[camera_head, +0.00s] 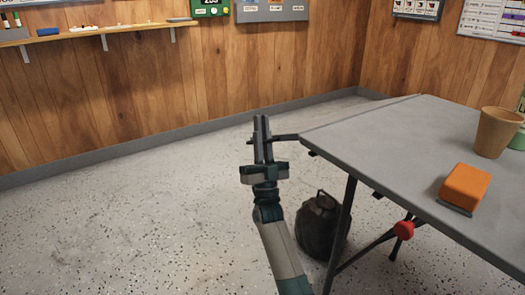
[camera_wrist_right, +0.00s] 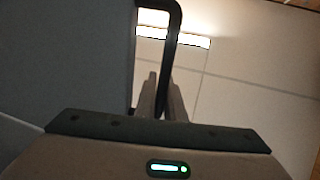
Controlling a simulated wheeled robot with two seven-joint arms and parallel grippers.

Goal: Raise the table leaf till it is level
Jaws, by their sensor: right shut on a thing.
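The grey table top (camera_head: 375,145) fills the right of the head view. In the right wrist view the bent dark handle (camera_wrist_right: 174,45) runs down between my fingers (camera_wrist_right: 160,98), beside a grey panel (camera_wrist_right: 70,60). My left gripper is not in view.
An orange block (camera_head: 465,185) and a tan cup (camera_head: 496,132) stand on the table top. A dark round weight (camera_head: 320,225) is on the floor under the left end, beside a table leg (camera_head: 342,225). A red knob (camera_head: 403,230) is on a brace below. Floor to the left is clear.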

